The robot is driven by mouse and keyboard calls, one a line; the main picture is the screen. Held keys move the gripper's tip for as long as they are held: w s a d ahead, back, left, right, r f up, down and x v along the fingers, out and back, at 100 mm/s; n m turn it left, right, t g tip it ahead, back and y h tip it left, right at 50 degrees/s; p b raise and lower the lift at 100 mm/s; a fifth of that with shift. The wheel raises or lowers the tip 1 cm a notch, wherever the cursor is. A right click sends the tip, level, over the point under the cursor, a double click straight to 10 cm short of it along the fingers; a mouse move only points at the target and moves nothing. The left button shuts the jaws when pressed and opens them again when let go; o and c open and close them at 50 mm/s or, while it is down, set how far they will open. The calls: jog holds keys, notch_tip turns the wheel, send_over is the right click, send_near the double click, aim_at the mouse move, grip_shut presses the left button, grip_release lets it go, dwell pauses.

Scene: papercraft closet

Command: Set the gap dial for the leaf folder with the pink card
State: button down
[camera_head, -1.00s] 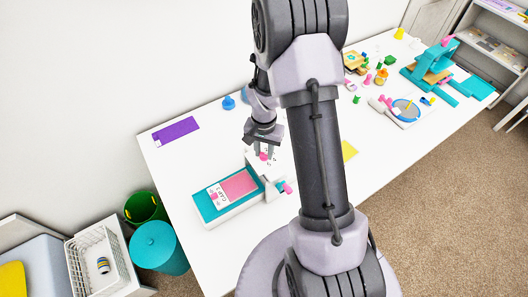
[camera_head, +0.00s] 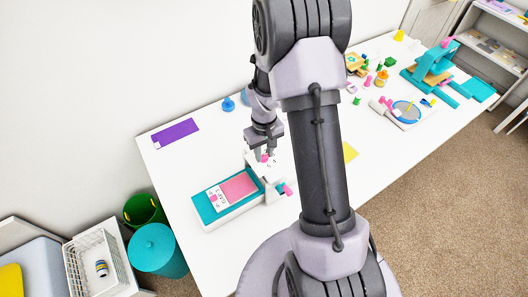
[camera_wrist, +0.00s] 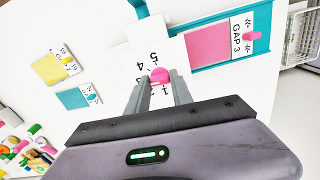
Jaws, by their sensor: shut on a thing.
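The leaf folder (camera_head: 212,222) is a white and teal box at the near left of the white table. The pink card (camera_head: 238,186) lies on its teal top; its white end (camera_wrist: 238,38) reads "GAP 3" in the wrist view. Behind it stands a white dial face (camera_wrist: 140,55) with numbers, of which 5, 4 and 1 show. My gripper (camera_head: 266,155) points down over the dial. Its fingers are shut on the pink dial knob (camera_wrist: 159,75). The fingers hide part of the dial face, and I cannot tell which number the knob is set to.
A purple card (camera_head: 176,131) lies at the far left of the table and a blue peg (camera_head: 228,104) behind. A yellow card (camera_wrist: 56,67) and a teal card (camera_wrist: 78,96) lie apart from the folder. A teal press (camera_head: 430,65) and small parts stand far right.

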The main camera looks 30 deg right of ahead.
aim_at(264, 155)
jog(key=shift+n, duration=0.4)
jog(key=c, duration=1.1)
grip_release()
jog(key=shift+r, duration=0.1)
notch_tip(264, 155, up, 17)
jog(key=p, duration=0.3)
jog(key=shift+r, duration=0.15)
